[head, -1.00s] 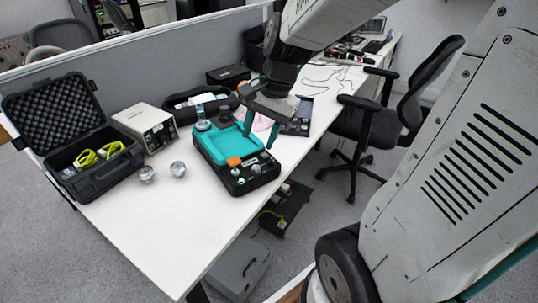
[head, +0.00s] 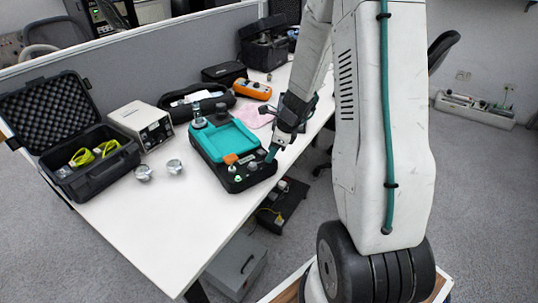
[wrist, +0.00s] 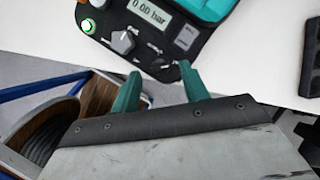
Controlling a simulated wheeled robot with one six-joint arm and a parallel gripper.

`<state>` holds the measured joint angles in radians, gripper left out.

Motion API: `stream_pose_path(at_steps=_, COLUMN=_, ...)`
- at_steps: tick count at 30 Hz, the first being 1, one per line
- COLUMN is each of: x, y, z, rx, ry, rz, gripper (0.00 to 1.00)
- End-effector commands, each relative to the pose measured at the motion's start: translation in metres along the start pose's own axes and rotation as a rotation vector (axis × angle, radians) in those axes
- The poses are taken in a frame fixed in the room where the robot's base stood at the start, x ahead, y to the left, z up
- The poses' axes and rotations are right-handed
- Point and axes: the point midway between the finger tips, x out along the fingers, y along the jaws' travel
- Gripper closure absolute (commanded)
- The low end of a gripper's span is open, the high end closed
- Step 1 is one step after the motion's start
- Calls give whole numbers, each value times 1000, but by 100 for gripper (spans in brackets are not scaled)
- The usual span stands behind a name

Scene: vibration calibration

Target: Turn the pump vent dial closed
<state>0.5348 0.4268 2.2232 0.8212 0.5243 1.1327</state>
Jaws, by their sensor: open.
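The pump (head: 205,146) is a black unit with a teal tray on top, standing on the white table. Its front panel shows in the wrist view (wrist: 213,38), with a display reading about 0.0 bar, a green-lit button (wrist: 88,26) and a grey pointer knob (wrist: 123,41). A smaller fitting (wrist: 156,64) sits by the panel's near edge. I cannot read which control is the vent dial. My gripper (wrist: 160,85) is open, its teal fingers apart with nothing between them. It is at the panel's near edge, apart from the grey knob. In the head view my gripper (head: 271,152) is at the pump's right front corner.
Left of the pump are two metal knobs (head: 175,166), a grey meter box (head: 140,122) and an open black case (head: 100,165). An orange handheld device (head: 252,90) and a pink cloth (head: 250,116) lie behind it. The table's front edge is clear.

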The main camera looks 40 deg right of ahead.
Motion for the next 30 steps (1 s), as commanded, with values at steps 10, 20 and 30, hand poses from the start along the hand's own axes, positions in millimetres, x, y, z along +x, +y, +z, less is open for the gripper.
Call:
stream_pose_path(at_steps=10, x=23, y=0, z=0, rx=-2, ry=-1, rz=0, gripper=55)
stream_pose_path(at_steps=20, x=22, y=0, z=0, rx=-3, ry=-1, rz=0, gripper=99)
stream_pose_path(at_steps=30, x=22, y=0, z=1, rx=-33, ry=-1, rz=12, gripper=99)
